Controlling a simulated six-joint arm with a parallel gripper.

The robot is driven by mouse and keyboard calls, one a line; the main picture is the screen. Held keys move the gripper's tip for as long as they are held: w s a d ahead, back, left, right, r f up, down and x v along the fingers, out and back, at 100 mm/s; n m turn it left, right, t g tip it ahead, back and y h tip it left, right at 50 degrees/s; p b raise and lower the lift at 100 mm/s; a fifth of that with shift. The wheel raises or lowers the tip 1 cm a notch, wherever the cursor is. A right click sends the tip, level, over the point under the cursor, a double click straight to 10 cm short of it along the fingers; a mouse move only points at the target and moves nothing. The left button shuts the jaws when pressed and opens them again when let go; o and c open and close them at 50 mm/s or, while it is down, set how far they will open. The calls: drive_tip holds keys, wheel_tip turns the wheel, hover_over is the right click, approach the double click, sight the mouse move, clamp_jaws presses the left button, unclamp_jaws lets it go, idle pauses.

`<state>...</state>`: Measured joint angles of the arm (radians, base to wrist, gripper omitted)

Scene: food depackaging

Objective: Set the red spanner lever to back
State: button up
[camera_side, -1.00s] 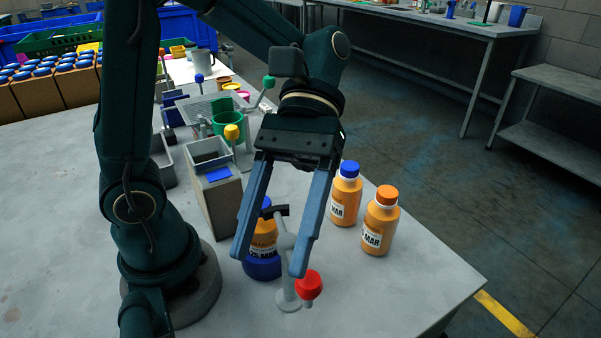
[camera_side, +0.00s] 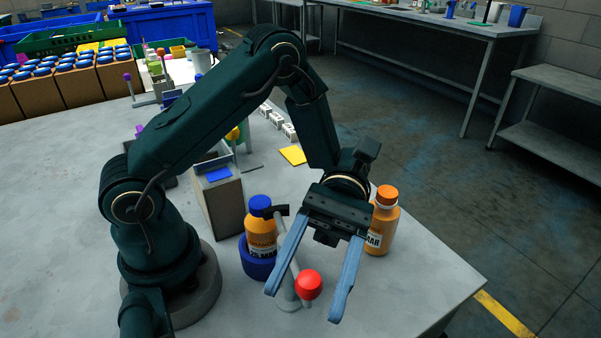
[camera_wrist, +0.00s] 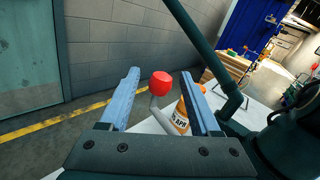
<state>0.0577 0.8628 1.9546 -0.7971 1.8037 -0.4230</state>
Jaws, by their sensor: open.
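The red knob (camera_side: 309,285) of the spanner lever is at the front of the table, on a grey arm by an upright grey post (camera_side: 287,255). A black spanner head (camera_side: 276,211) at the post's top is beside the blue cap of an orange bottle (camera_side: 261,228), which stands in a blue holder (camera_side: 256,262). My gripper (camera_side: 303,306) is open, its blue fingers pointing down on either side of the knob in the side view. In the wrist view the red knob (camera_wrist: 160,83) appears between the open fingers (camera_wrist: 160,73). I cannot tell whether either finger touches it.
An orange-capped bottle (camera_side: 384,222) stands just behind my gripper. A grey box (camera_side: 218,200) with a blue patch is left of the holder. A yellow piece (camera_side: 293,155) lies farther back. The table's front right corner is clear.

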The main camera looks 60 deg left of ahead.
sight(303, 296)
drive_tip(key=shift+x, duration=1.75)
clamp_jaws()
drive_tip(key=shift+a, duration=0.1)
